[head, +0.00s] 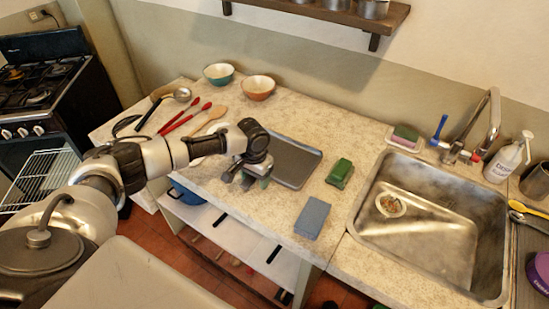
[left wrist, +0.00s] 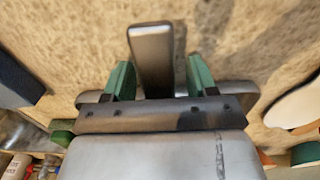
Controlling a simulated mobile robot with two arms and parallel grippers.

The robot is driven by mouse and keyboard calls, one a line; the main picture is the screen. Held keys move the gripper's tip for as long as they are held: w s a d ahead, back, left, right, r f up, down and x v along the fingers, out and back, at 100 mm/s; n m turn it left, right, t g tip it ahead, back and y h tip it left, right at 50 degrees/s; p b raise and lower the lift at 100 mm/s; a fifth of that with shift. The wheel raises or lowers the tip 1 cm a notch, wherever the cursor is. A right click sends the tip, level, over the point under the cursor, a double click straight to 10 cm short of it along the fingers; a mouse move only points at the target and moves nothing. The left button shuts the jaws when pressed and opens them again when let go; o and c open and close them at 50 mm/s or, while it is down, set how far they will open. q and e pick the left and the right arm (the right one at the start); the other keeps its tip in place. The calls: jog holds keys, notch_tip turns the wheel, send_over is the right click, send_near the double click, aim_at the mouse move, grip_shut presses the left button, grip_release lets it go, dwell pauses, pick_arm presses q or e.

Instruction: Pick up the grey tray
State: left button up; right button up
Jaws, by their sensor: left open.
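The grey tray (head: 295,163) lies on the counter in the head view, dark and rectangular; my left arm and gripper hide its left part. My left gripper (head: 250,180) is at the tray's left front side, pointing down. In the left wrist view the two green fingers of my left gripper (left wrist: 160,78) are apart. A narrow dark grey piece (left wrist: 152,55) shows between them, apparently part of the tray, with gaps on both sides. Whether a finger touches the tray cannot be told. My right gripper is not in view.
A green sponge-like block (head: 340,172) and a blue block (head: 313,216) lie right of the tray. The sink (head: 435,235) is farther right. Two bowls (head: 258,88) stand behind. Red-handled utensils (head: 187,116) and a ladle lie left. The counter's front edge is close to my gripper.

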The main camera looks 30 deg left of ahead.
pick_arm(q)
jog(key=shift+f, duration=0.15)
grip_shut()
jog(key=shift+w, duration=0.1)
dwell(0.3)
